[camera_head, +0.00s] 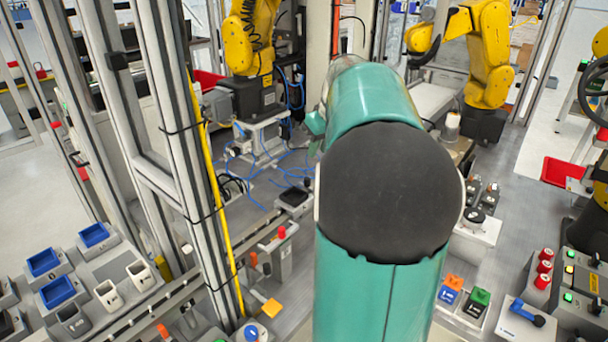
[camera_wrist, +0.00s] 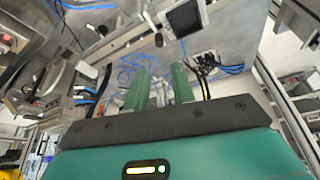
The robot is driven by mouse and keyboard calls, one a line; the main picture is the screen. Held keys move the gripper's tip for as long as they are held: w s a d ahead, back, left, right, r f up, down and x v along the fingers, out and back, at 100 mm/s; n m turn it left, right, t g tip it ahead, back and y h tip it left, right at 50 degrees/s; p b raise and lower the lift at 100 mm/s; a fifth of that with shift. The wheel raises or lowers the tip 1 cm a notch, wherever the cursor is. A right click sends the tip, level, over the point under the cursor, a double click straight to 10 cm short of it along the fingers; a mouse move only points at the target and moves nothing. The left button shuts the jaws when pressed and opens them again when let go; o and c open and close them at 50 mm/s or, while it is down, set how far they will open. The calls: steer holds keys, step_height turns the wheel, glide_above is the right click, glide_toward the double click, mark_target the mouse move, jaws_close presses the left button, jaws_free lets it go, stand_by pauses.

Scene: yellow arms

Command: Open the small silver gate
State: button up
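My gripper (camera_wrist: 160,78) shows in the wrist view as two green fingers standing apart, with a clear gap and nothing between them. It points toward a grey surface with blue cables (camera_wrist: 128,66) and a dark square-framed device (camera_wrist: 186,17). In the head view my teal arm with its black round cap fills the middle, and my gripper is hidden behind it. I cannot pick out a small silver gate for certain in either view. Silver metal framing (camera_head: 150,130) stands at the left of the head view.
Yellow robot arms stand at the back left (camera_head: 246,40) and back right (camera_head: 488,55). Blue-topped bins (camera_head: 58,291) line the lower left. A control box with red and green buttons (camera_head: 575,290) is at the lower right. Blue cables (camera_head: 262,160) lie left of my arm.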

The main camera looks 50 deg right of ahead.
mark_target(308, 179)
steer(key=x, duration=1.2)
steer(key=shift+s+f, duration=0.1)
steer(key=shift+f, duration=0.2)
jaws_close()
